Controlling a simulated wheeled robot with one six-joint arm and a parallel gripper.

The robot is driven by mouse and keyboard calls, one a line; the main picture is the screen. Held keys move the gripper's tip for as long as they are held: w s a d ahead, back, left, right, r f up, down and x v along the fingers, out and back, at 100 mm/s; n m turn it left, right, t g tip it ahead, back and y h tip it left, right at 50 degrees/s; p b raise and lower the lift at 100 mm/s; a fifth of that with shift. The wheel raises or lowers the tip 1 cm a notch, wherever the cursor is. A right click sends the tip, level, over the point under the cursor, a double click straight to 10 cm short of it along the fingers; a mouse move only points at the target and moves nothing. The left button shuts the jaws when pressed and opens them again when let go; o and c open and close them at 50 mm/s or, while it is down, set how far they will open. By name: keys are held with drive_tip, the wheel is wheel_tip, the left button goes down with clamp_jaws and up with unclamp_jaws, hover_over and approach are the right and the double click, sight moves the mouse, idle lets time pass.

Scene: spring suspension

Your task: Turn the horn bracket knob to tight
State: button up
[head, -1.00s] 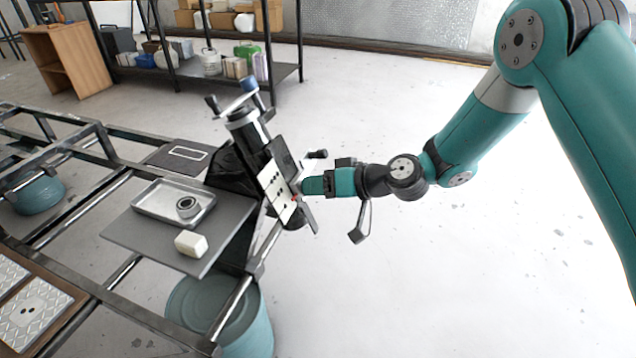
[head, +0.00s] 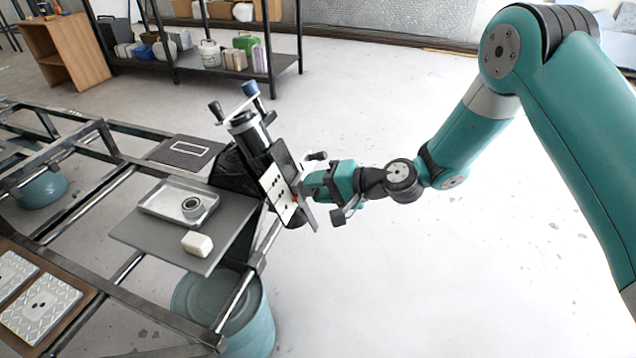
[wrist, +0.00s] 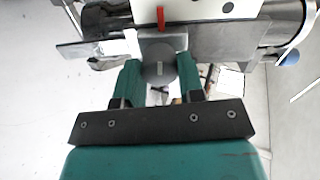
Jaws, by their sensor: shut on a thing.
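The round grey knob (wrist: 158,56) sits in front of a white panel, with a short pale line on its face. A red mark (wrist: 161,20) stands on the panel above it. In the wrist view my gripper (wrist: 157,72) has its two teal fingers on either side of the knob, shut on it. In the head view my gripper (head: 310,184) meets the right side of the tilted white panel (head: 278,196) on the dark strut assembly (head: 246,130). The knob is hidden there behind my gripper.
A grey shelf plate (head: 150,238) left of the assembly holds a metal tray (head: 160,207) with a dark-centred ring (head: 192,207) and a white block (head: 197,244). A teal drum (head: 250,322) stands below. The floor to the right is clear.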

drive_tip(key=shift+m, duration=0.4)
drive_tip(key=o, duration=0.9)
drive_tip(key=shift+d, duration=0.1)
drive_tip(key=v, duration=1.7)
drive_tip(key=shift+r+b, duration=0.1)
drive_tip(key=shift+b, duration=0.25)
